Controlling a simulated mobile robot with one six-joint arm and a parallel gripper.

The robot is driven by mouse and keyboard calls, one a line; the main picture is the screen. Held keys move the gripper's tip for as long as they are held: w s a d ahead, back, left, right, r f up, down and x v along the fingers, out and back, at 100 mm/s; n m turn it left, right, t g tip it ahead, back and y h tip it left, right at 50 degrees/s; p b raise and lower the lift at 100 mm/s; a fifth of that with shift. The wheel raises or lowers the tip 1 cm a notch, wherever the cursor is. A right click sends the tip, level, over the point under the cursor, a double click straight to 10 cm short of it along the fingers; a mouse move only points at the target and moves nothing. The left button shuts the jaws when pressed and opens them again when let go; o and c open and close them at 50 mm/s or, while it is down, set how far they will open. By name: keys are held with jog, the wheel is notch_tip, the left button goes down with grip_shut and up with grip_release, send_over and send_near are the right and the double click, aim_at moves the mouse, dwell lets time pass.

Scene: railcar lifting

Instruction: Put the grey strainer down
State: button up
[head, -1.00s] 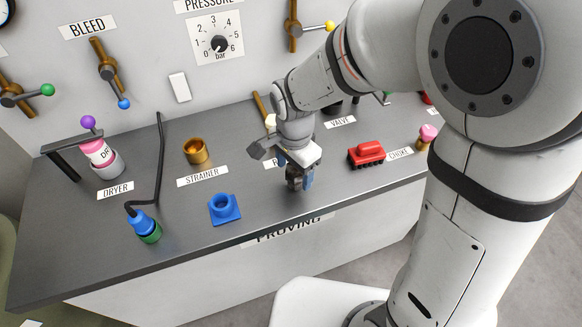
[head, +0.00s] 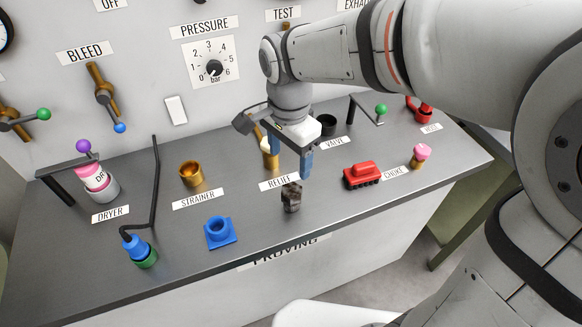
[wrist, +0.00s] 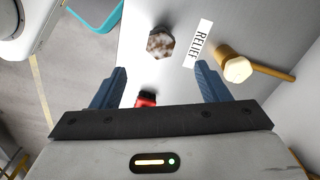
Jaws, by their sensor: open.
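The grey strainer (head: 291,197), a small mottled grey-brown piece, stands on the bench top near the front edge, below the RELIEF label. It also shows in the wrist view (wrist: 160,43), beyond the fingertips and apart from them. My gripper (head: 290,160) is open and empty, raised above and behind the strainer in the head view. Its two blue fingers show in the wrist view (wrist: 161,75) with nothing between them touching. A brass cup (head: 191,173) stands behind the STRAINER label (head: 198,199).
A blue square-based socket (head: 219,232) stands left of the strainer, a red brush-like block (head: 362,175) right. A cream-topped brass piece (head: 269,150) is behind my gripper. A bent black rod (head: 155,190) rises at left. Bare bench (head: 255,215) lies between the blue socket and strainer.

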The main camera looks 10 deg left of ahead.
jog(key=s+d+n+t, duration=0.1)
jog(key=s+d+n, duration=0.2)
jog(key=d, duration=0.8)
jog(key=s+d+n+t, duration=0.2)
jog(key=s+d+n, duration=0.1)
jog(key=d, duration=0.9)
jog(key=shift+s+r+n, duration=0.25)
jog(key=shift+s+n, duration=0.15)
jog(key=shift+n, duration=0.4)
